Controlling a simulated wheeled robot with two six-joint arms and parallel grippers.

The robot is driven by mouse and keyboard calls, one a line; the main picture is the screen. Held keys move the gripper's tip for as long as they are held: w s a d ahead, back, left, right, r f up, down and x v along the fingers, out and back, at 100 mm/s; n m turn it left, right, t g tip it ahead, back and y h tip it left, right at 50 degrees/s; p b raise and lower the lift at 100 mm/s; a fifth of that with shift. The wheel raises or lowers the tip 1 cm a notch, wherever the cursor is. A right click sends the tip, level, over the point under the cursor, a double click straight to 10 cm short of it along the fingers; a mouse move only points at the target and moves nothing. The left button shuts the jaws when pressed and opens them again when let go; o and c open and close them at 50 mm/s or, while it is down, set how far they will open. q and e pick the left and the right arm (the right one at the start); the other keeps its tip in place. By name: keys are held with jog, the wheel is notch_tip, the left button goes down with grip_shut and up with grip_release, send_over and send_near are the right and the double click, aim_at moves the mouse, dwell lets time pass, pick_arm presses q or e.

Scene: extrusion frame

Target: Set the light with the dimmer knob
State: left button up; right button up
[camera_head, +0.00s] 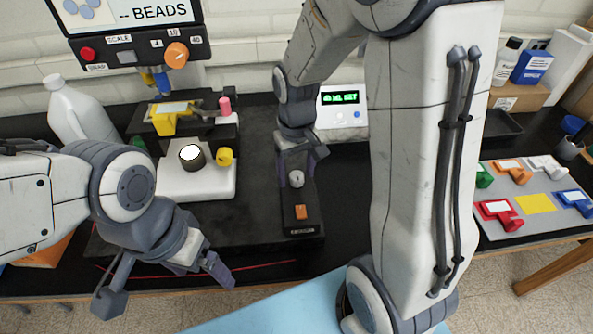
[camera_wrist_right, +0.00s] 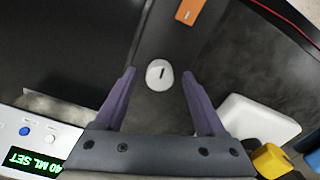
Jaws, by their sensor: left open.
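The dimmer is a narrow black box (camera_head: 301,227) on the dark mat, with a pale round knob (camera_head: 296,178) and an orange switch (camera_head: 300,212). The knob also shows in the right wrist view (camera_wrist_right: 159,75), with a dark line marked on its top. My right gripper (camera_head: 300,170) is over the knob, fingers pointing down. In the right wrist view (camera_wrist_right: 158,85) its two purple fingers are spread on either side of the knob, with gaps on both sides. My left gripper (camera_head: 165,283) is open and empty near the front table edge, clear of the dimmer.
A white device (camera_head: 205,188) with a bright-topped dark cylinder (camera_head: 192,155) stands left of the dimmer. A white display box (camera_head: 342,118) is behind it. A control panel (camera_head: 135,35) hangs at upper left. Colored parts lie on a grey board (camera_head: 500,228) at right.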

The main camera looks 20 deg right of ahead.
aim_at(297, 175)
notch_tip(297, 175, up, 10)
jog(key=shift+r+b, duration=0.25)
jog(key=shift+b, duration=0.05)
dwell(0.4)
